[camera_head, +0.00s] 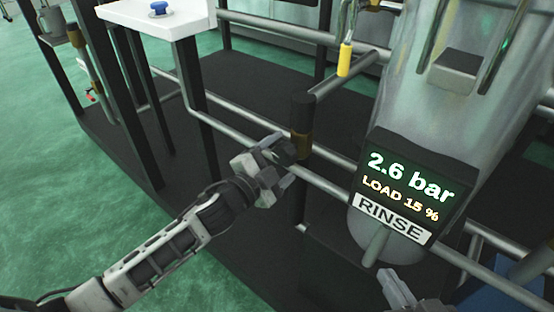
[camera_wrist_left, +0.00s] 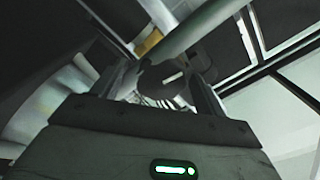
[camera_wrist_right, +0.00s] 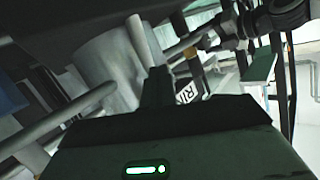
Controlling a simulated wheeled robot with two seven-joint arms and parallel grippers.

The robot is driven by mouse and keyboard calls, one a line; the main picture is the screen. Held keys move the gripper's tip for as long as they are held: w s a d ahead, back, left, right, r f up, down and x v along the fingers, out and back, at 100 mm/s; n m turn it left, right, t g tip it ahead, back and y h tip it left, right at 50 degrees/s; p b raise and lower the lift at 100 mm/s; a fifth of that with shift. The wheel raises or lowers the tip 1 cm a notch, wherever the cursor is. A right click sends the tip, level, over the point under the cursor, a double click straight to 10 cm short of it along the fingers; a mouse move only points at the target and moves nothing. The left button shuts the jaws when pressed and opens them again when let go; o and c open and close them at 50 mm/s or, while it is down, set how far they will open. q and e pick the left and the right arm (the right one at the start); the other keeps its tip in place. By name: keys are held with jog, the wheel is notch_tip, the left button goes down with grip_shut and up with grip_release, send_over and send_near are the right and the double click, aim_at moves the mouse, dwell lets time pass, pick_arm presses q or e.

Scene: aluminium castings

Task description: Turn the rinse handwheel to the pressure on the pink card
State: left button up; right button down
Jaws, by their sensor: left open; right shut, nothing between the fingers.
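A dark display (camera_head: 408,190) on the pale tank reads 2.6 bar and LOAD 15 %, over a RINSE plate (camera_head: 391,218). My left gripper (camera_head: 284,163) is open beside a dark vertical pipe fitting with a brownish band (camera_head: 302,143). In the left wrist view, a dark rounded part (camera_wrist_left: 192,62) shows beyond and between the open fingers (camera_wrist_left: 165,88), with a grey pipe crossing. I cannot tell whether it is the rinse handwheel or whether the fingers touch it. My right gripper (camera_head: 396,288) is shut and empty below the display. The pink card is not visible.
A grey pipe (camera_head: 335,82) runs to the fitting's top. A yellow-ended handle (camera_head: 345,58) hangs above. A white stand (camera_head: 160,18) with a blue button is at the upper left. Long pipes cross the dark platform. Green floor (camera_head: 60,150) lies open at left.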

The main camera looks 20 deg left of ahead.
pick_arm(q)
jog(key=p+v, duration=0.2)
jog(key=v, duration=1.4)
pick_arm(e)
jog(key=shift+w+d+f+g+h, duration=0.1)
jog(key=shift+d+f+g+h, duration=0.3)
jog(key=shift+f+g, duration=0.25)
jog(key=shift+a+f, duration=0.1)
jog(key=shift+a, duration=0.05)
